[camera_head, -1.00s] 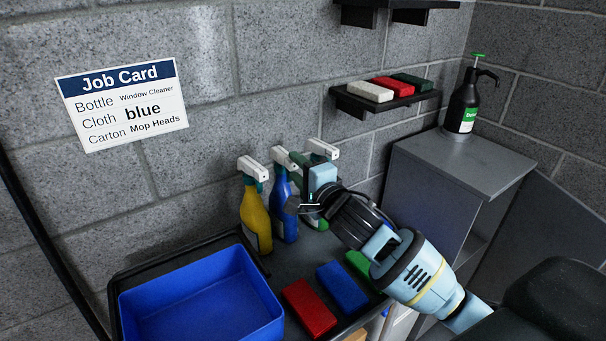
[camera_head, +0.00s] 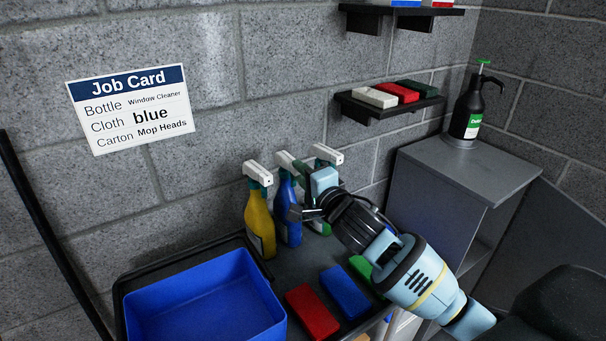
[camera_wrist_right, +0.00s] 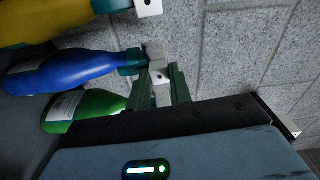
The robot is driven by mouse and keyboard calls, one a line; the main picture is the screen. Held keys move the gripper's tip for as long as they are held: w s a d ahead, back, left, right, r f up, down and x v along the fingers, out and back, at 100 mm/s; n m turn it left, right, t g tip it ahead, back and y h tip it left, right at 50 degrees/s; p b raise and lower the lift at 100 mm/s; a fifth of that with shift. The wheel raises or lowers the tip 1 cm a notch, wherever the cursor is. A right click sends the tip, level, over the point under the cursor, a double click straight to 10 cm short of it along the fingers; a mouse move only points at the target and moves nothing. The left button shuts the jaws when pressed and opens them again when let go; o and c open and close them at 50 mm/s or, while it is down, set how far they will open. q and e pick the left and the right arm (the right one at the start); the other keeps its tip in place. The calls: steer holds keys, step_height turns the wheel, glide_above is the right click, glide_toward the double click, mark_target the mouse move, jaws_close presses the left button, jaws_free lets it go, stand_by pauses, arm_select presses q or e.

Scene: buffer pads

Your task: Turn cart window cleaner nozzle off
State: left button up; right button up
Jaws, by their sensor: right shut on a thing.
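The blue spray bottle (camera_head: 290,219) stands upright between a yellow one (camera_head: 259,222) and a green one, all with white trigger heads. It also shows in the right wrist view (camera_wrist_right: 65,72), lying sideways in that picture. My right gripper (camera_head: 300,188) is at the blue bottle's head. In the wrist view its green fingers (camera_wrist_right: 162,88) are shut on the white nozzle (camera_wrist_right: 160,96), which appears to be the blue bottle's. Fingers hide part of the nozzle, and its setting is not readable. The green bottle (camera_wrist_right: 85,109) is partly hidden by my gripper. My left gripper is not in view.
The cart top carries a blue tray (camera_head: 135,318), a red block (camera_head: 312,312), a blue block (camera_head: 345,292) and a green block. A job card (camera_head: 130,108) hangs on the wall. A shelf (camera_head: 388,108) and a grey cabinet (camera_head: 465,167) with a black pump bottle (camera_head: 466,110) stand right.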

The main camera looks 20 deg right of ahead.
steer(key=n, duration=1.7)
steer(key=shift+n, duration=0.3)
steer(key=o, duration=0.6)
steer(key=shift+c, duration=0.2)
steer(key=shift+s, duration=0.15)
steer(key=s, duration=0.6)
steer(key=shift+s+d, duration=0.35)
steer(key=shift+f, duration=0.1)
